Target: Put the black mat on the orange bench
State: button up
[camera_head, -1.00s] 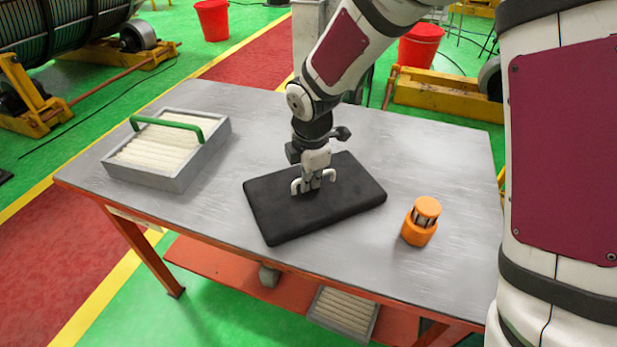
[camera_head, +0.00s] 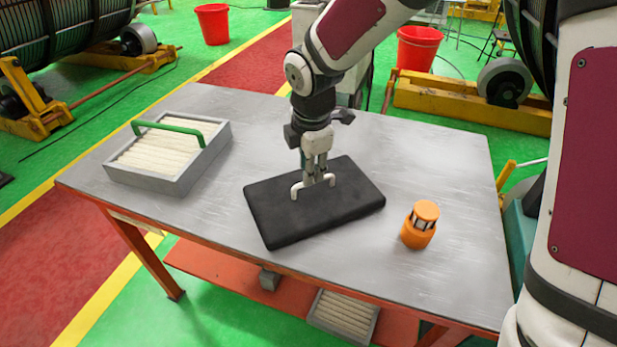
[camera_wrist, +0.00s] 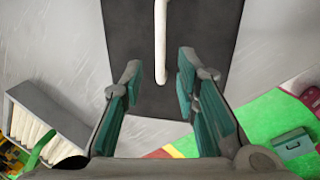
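The black mat (camera_head: 345,210) is a thick, dark slab with a pale arched handle (camera_head: 296,190) on top. It lies flat on the grey top of the orange-framed bench (camera_head: 230,215), near the middle. In the wrist view the mat (camera_wrist: 195,35) fills the upper middle, and the handle (camera_wrist: 160,40) runs down toward the gap between my fingers. My gripper (camera_head: 316,177) points down close above or at the handle. The wrist view shows my gripper (camera_wrist: 160,68) open, its green-padded fingers apart with nothing gripped between them. The exact gap to the handle is hard to tell.
A grey tray (camera_head: 149,178) with a green handle stands at the bench's left. An orange lantern-like object (camera_head: 418,226) stands right of the mat. The bench top is clear behind the mat and at its front right. Red buckets (camera_head: 212,22) stand on the floor behind.

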jog(key=v, duration=0.6)
jog(key=shift+d+r, duration=0.1)
jog(key=s+d+r+m+h, duration=0.1)
jog(key=s+d+r+m, duration=0.5)
jog(key=s+d+m, duration=0.15)
jog(key=s+d+r+m, duration=0.1)
jog(key=s+d+m, duration=0.3)
jog(key=s+m, duration=0.3)
jog(key=s+d+r+m+t, duration=0.1)
jog(key=s+d+r+m, duration=0.1)
jog(key=s+d+m, duration=0.3)
jog(key=s+m, duration=0.3)
jog(key=s, duration=0.3)
jog(key=shift+t+y, duration=0.3)
jog(key=shift+y, duration=0.1)
jog(key=shift+r, duration=0.1)
jog(key=shift+r+p, duration=0.35)
jog(key=shift+p, duration=0.15)
